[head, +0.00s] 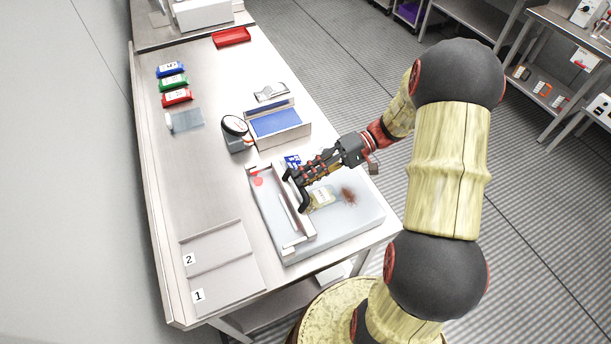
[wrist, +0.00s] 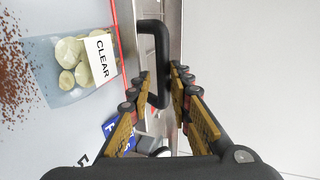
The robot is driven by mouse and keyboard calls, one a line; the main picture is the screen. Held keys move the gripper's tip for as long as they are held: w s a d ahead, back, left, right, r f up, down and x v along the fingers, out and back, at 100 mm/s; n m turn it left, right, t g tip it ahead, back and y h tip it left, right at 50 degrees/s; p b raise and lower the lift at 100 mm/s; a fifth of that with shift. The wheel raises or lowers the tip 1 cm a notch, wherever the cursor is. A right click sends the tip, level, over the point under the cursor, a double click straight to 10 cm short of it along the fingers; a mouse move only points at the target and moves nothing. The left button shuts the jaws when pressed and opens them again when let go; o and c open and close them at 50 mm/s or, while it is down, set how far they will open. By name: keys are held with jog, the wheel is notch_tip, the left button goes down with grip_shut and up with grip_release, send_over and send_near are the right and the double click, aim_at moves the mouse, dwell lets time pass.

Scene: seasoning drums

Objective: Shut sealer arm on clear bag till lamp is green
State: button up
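The bag sealer (head: 345,226) is a pale flat unit near the table's front right edge. Its sealer arm (head: 288,197) is a long bar along the left side, with a black loop handle (head: 303,198). The handle also shows in the wrist view (wrist: 160,58). My gripper (head: 296,178) has its fingers (wrist: 162,75) closed in on both sides of the handle. The clear bag (head: 322,197) lies right of the bar; its label reads CLEAR and pale round slices show inside (wrist: 70,65). A reddish round spot (head: 257,180) sits at the sealer's far left corner; no green light shows.
Brown powder (head: 348,194) lies right of the bag. A blue-lined tray (head: 277,122) and a round dial scale (head: 235,127) stand behind the sealer. Numbered plates (head: 220,262) lie front left. Coloured packets (head: 173,82) and a red tray (head: 232,37) are farther back. The table's left middle is clear.

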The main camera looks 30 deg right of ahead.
jog(key=o, duration=0.4)
jog(key=shift+s+f, duration=0.1)
jog(key=shift+f, duration=0.1)
jog(key=shift+d+r, duration=0.1)
jog(key=shift+r, duration=0.05)
jog(key=v, duration=1.2)
jog(key=s+a+r+t+h, duration=0.1)
jog(key=s+a+r+h, duration=0.3)
jog(key=a, duration=0.1)
jog(key=s+a+r+t+h, duration=0.2)
jog(key=s+a+r+h, duration=0.2)
jog(key=a+h, duration=0.1)
jog(key=s+a+r+t+h, duration=0.2)
jog(key=s+a+r+h, duration=0.2)
jog(key=a+h, duration=0.1)
jog(key=shift+s+a+r, duration=0.1)
jog(key=shift+s+a, duration=0.2)
jog(key=shift+a, duration=0.1)
